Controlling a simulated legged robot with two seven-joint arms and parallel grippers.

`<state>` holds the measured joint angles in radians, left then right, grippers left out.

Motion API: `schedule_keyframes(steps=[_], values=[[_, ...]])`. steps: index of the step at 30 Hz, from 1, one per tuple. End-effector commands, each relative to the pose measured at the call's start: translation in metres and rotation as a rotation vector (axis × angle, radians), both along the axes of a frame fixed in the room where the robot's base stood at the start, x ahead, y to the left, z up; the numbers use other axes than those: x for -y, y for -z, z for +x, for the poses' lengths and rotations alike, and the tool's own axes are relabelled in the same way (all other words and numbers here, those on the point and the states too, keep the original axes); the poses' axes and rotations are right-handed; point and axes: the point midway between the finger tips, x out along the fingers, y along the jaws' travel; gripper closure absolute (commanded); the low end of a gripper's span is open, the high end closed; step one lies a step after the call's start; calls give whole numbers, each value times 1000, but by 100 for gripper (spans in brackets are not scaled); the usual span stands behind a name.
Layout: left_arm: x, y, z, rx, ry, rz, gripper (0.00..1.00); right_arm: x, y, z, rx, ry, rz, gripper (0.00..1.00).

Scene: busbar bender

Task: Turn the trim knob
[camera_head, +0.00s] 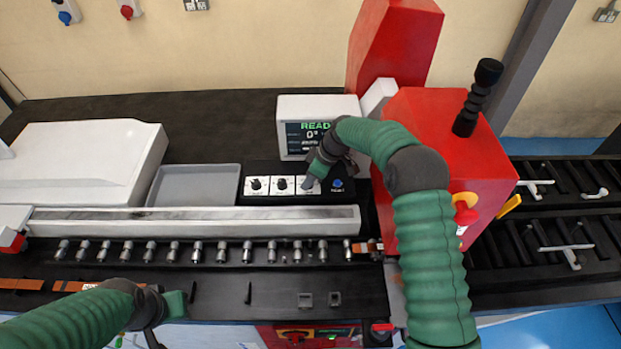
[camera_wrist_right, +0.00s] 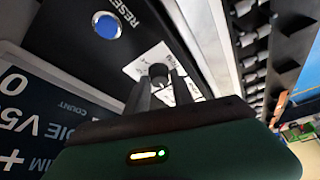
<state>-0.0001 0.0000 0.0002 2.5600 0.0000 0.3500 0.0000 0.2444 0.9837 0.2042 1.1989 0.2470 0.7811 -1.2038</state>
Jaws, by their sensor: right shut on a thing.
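The control panel (camera_head: 268,198) has a row of small black knobs on white plates and a blue reset button (camera_head: 337,184). Two knobs, the left one (camera_head: 256,184) and the middle one (camera_head: 282,184), stand free. My right gripper (camera_head: 309,183) is at the rightmost plate and hides its knob in the head view. In the right wrist view its fingers are shut on a dark round knob (camera_wrist_right: 158,71), which I take as the trim knob; its label is not readable. My left gripper (camera_head: 168,318) is low at the left, away from the panel; its jaw state is unclear.
The display box (camera_head: 290,106) reading READY stands just behind the panel. The red machine housing (camera_head: 440,130) rises close on the right. A grey tray (camera_head: 195,185) lies left of the panel. A pale rail (camera_head: 200,220) and a row of metal pins run in front.

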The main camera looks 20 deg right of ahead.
Motion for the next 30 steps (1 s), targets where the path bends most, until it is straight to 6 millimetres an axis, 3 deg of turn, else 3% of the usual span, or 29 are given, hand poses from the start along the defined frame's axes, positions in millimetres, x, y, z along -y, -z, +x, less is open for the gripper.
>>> schedule_keyframes(steps=[11,30], values=[[0,13,0,0,0,0,100,3,3,-1,-1,138,-7,100],[0,31,0,0,0,0,100,-1,2,-3,-4,716,-11,100]])
